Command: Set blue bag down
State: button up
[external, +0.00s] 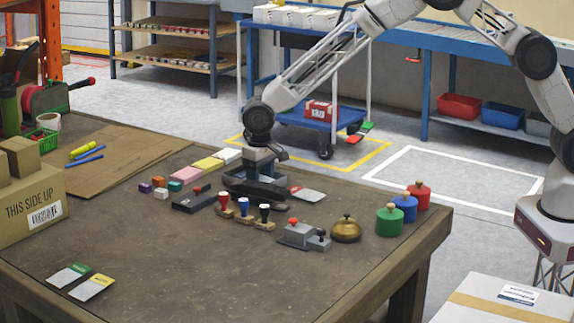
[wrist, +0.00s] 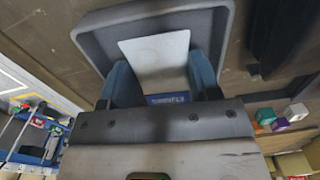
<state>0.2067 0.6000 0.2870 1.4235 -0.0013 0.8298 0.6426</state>
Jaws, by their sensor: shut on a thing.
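The blue bag (wrist: 155,50) is a flat white packet with a blue printed strip at one end, seen in the wrist view. My gripper (wrist: 160,70) is shut on it, with one blue-grey finger at each side. The bag is over or inside a dark grey tray (wrist: 90,33); I cannot tell whether it touches the bottom.
A red-labelled packet (external: 307,194) lies right of the tray. Stamps (external: 243,208), a grey device (external: 302,235), a brass bell (external: 346,229) and coloured weights (external: 390,221) stand nearby. Green and yellow packets (external: 68,275) lie front left. The table's front middle is clear.

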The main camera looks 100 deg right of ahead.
jog(key=shift+f, duration=0.15)
jog(key=o, duration=1)
notch_tip(320, 180, up, 12)
dwell(0.4)
dwell(0.5)
